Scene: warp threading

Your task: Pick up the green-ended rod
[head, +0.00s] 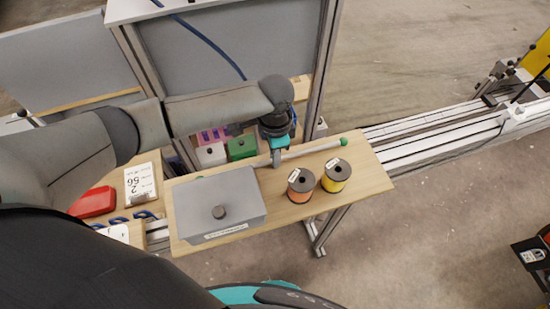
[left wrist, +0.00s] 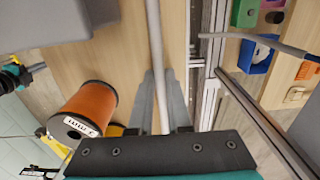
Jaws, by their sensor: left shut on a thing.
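The green-ended rod (head: 312,150) is thin and pale, with a green ball at its right end and a bit of green by the grey box at its left. My left gripper (head: 276,160) points down and is shut on the rod between its ends. In the left wrist view the rod (left wrist: 154,45) runs lengthwise between the two grey fingers (left wrist: 160,100). I cannot tell whether the rod touches the wooden table (head: 372,178). A teal and dark part at the left edge of the left wrist view may be my right gripper (left wrist: 30,70); its jaws are unclear.
A grey box (head: 240,190) with a black knob stands left of the gripper. An orange spool (head: 300,186) and a yellow spool (head: 336,175) stand just in front of the rod.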

